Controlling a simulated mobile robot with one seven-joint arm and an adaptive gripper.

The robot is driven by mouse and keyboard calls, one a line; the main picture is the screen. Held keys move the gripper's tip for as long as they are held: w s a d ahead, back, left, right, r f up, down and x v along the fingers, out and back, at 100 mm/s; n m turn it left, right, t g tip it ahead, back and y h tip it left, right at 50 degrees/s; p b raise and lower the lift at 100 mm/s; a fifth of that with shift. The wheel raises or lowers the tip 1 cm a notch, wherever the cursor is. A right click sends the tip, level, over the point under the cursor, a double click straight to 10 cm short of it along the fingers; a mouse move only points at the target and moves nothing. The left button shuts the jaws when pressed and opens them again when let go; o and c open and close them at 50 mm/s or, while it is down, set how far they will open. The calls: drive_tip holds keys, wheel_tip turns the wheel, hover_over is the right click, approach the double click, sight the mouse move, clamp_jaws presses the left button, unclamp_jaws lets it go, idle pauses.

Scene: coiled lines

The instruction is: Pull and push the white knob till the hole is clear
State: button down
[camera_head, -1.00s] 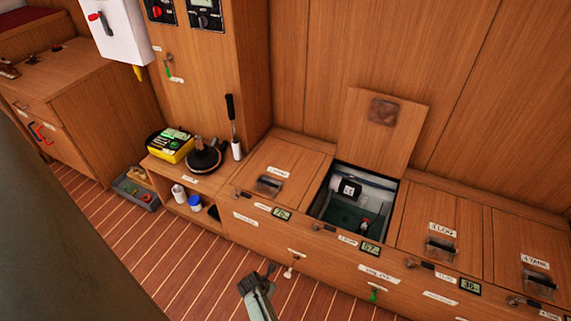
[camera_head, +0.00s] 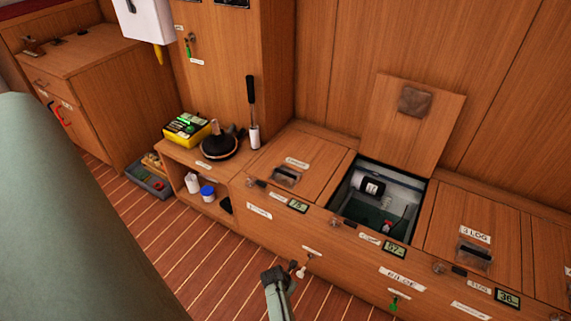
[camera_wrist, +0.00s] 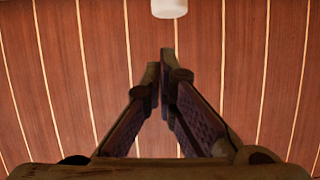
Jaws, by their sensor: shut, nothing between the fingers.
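A small white knob (camera_head: 301,271) sticks out from the wooden front of the bench, below a small label. A white rounded end, which looks like the same knob, shows at the top edge of the wrist view (camera_wrist: 169,8). My gripper (camera_head: 290,267) is just left of the knob in the head view; whether they touch is unclear there. In the wrist view my gripper (camera_wrist: 161,70) has its fingertips together, with nothing between them and a gap to the white end.
The hatch lid (camera_head: 419,120) stands raised against the wall. A green knob (camera_head: 394,303) hangs on the bench front to the right. A shelf on the left holds a yellow box (camera_head: 187,129) and a black round device (camera_head: 219,147). The striped floor before the bench is clear.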

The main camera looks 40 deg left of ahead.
drive_tip(key=shift+w+a+b, duration=0.2)
drive_tip(key=shift+w+b, duration=0.15)
drive_tip(key=shift+w, duration=0.8)
drive_tip(key=w+a+b, duration=0.1)
drive_tip(key=w+b, duration=0.1)
drive_tip(key=w, duration=0.4)
drive_tip(key=shift+a, duration=0.25)
drive_tip(key=shift+r, duration=0.15)
